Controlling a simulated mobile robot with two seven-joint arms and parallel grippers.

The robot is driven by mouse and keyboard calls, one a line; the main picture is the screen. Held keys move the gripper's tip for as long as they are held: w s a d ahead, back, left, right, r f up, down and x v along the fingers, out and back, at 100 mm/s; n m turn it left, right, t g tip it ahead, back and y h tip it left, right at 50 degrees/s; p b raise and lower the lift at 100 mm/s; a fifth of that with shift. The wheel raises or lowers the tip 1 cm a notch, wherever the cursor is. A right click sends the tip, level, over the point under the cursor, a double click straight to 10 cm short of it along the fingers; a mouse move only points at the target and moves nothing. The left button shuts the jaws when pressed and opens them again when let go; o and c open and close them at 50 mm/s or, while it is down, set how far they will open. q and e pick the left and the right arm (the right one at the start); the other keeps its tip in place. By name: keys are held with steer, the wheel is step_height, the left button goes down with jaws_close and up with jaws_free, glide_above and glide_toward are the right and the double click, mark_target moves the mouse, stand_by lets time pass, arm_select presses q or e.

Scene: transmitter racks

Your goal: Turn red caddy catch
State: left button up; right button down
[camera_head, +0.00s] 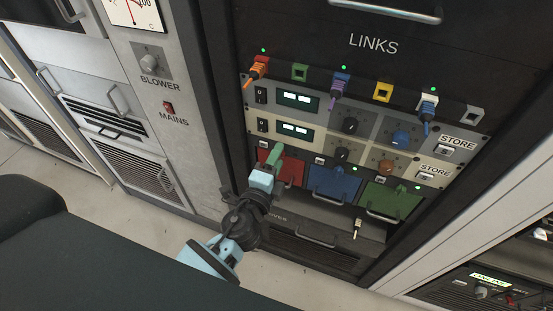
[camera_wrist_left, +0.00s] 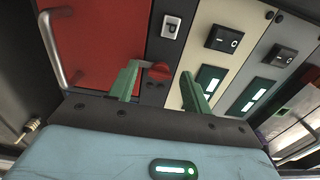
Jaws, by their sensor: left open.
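The red caddy (camera_head: 293,172) is the leftmost of three coloured caddies in the low row of the rack. Its red front (camera_wrist_left: 100,40) fills the upper left of the left wrist view, with a metal handle. The red catch (camera_wrist_left: 158,72) is a small red knob at the caddy's edge, hidden behind my gripper in the head view. My left gripper (camera_head: 276,150) is open in front of the caddy. In the wrist view its green fingers (camera_wrist_left: 162,70) stand apart on either side of the catch; I cannot tell whether they touch it.
A blue caddy (camera_head: 333,183) and a green caddy (camera_head: 391,201) sit to the right. Knobs, switches and displays are above, with an orange plug (camera_head: 257,68) and other plugs under LINKS. A metal-handled drawer (camera_head: 315,238) lies below. A grey BLOWER cabinet (camera_head: 160,95) stands left.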

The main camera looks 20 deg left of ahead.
arm_select(q)
steer(key=s+b, duration=0.1)
steer(key=s, duration=0.6)
steer(key=shift+s+a, duration=0.15)
steer(key=shift+s, duration=0.15)
